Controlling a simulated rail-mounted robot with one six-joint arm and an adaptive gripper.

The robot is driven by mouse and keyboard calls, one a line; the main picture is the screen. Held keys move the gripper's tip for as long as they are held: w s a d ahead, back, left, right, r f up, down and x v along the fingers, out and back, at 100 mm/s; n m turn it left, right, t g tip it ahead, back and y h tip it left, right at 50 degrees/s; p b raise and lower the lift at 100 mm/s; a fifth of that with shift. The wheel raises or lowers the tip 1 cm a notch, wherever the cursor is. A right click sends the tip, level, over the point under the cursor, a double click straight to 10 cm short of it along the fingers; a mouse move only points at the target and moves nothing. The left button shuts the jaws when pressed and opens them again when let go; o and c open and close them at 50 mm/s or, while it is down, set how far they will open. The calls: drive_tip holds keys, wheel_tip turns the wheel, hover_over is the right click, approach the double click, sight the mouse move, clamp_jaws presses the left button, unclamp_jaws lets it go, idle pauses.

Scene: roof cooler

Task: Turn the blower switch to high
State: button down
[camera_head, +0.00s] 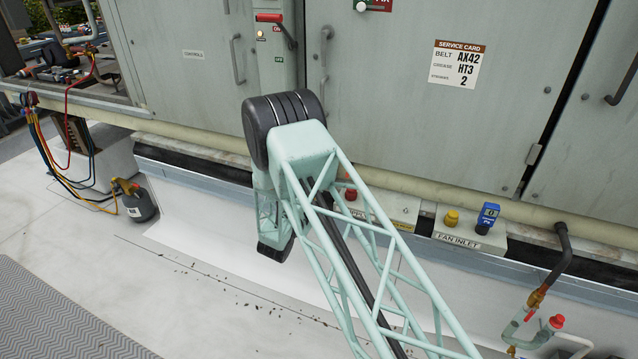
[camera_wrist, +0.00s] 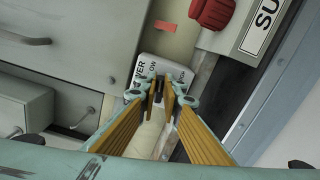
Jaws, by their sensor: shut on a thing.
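The blower switch shows in the wrist view as a pale box (camera_wrist: 152,67) with black lettering, of which "ER" and "ON" can be read. My gripper (camera_wrist: 166,88) is right at this box, with its fingertips close together over its lower part. It is shut on the switch's handle, which is mostly hidden between the fingertips. In the head view my arm hides the gripper and the switch.
A red knob (camera_wrist: 212,12) and a sign starting "SU" (camera_wrist: 264,26) are close by. In the head view a yellow knob (camera_head: 451,219) and a blue device (camera_head: 488,214) stand farther right. A service card (camera_head: 459,64) is on the cabinet.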

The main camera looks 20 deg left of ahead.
drive_tip(key=shift+f+m, duration=0.2)
drive_tip(key=shift+m, duration=0.9)
drive_tip(key=c, duration=2.8)
unclamp_jaws()
drive_tip(key=shift+s, duration=0.15)
drive_tip(key=shift+s+a, duration=0.15)
drive_tip(key=shift+s, duration=2.8)
drive_tip(key=shift+s+a, duration=0.15)
drive_tip(key=shift+s, duration=2.8)
